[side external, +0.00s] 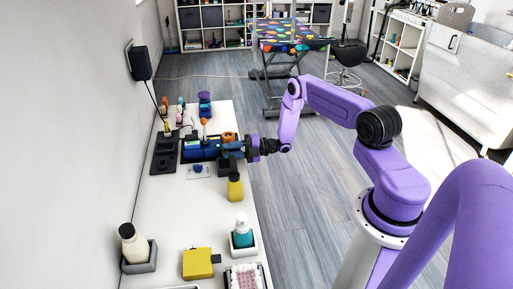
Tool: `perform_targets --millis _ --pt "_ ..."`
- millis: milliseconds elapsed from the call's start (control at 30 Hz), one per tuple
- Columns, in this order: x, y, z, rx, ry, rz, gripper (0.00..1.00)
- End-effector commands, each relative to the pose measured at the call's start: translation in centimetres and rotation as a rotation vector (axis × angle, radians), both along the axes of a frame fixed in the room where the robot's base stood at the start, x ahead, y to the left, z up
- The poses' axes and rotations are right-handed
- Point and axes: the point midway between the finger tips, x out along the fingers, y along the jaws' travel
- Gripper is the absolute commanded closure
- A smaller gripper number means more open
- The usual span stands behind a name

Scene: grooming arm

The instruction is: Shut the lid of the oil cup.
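My gripper (232,150) reaches in from the right over the far half of the white bench. It is small here and overlaps blue and dark items, so I cannot tell whether its fingers are apart or hold anything. I cannot pick out the oil cup or its lid for certain. A small blue item (198,168) lies on a pale card just left of and nearer than the gripper. A blue and dark cluster (190,151) lies left of the gripper. An orange-topped piece (228,136) stands right behind it.
A yellow bottle (235,188) stands just nearer than my gripper. Dark trays (164,154) lie along the wall side. A teal pump bottle (242,234), a white bottle (133,243) and a yellow box (197,264) stand at the near end. The bench (195,212) is clear mid-way.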

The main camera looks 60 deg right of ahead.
Motion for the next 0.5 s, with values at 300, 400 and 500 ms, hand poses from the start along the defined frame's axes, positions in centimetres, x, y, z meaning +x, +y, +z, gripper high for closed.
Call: perform_targets --millis 300,400,500 --pt "-4.8 -4.9 0.0 0.002 0.001 -0.007 0.71" --pt "-6.2 -6.4 0.0 0.001 0.001 -0.007 0.71" --pt "-7.7 -7.9 0.0 0.001 0.000 -0.008 0.71"
